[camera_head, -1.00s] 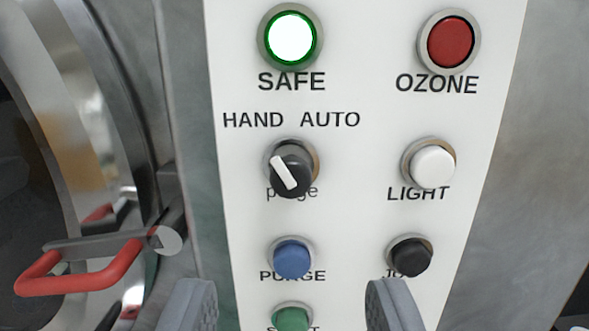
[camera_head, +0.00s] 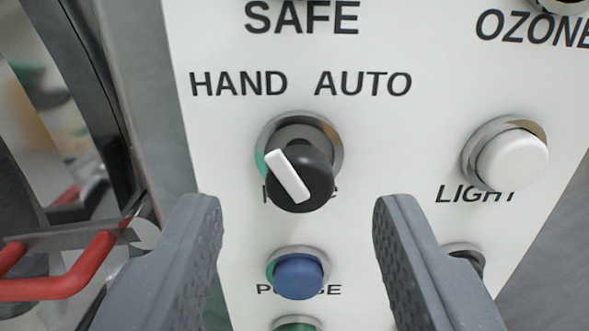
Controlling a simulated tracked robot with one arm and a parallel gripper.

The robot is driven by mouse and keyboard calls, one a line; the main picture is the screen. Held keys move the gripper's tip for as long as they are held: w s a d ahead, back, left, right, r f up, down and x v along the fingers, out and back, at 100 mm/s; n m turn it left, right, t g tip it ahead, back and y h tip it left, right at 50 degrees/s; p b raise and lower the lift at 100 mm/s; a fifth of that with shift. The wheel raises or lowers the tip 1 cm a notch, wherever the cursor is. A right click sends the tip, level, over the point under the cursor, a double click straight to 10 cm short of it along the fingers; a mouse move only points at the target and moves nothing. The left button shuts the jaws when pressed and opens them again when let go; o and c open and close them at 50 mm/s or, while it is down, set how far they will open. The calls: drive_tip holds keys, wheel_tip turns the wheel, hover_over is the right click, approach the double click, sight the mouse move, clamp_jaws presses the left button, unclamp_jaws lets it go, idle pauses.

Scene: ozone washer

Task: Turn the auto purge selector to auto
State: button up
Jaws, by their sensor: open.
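The purge selector (camera_head: 312,181) is a black round knob with a white pointer bar, set in a metal ring on the white panel. Its pointer tilts to the upper left, towards the word HAND (camera_head: 238,83). The word AUTO (camera_head: 363,84) is printed at the upper right of the knob. My gripper (camera_head: 297,205) is open and empty. Its two grey fingers stand left and right in the picture, with the knob between and slightly above their tips. Neither finger appears to touch the knob. The label under the knob is mostly hidden by it.
A blue PURGE button (camera_head: 298,277) sits below the selector, with a green button (camera_head: 298,324) under it. A white LIGHT button (camera_head: 512,160) is at the right. A black button (camera_head: 468,257) is partly hidden behind my right finger. A red handle (camera_head: 62,278) juts out at the left.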

sight(300, 169)
drive_tip(key=shift+w+p, duration=0.45)
drive_tip(key=shift+w, duration=0.75)
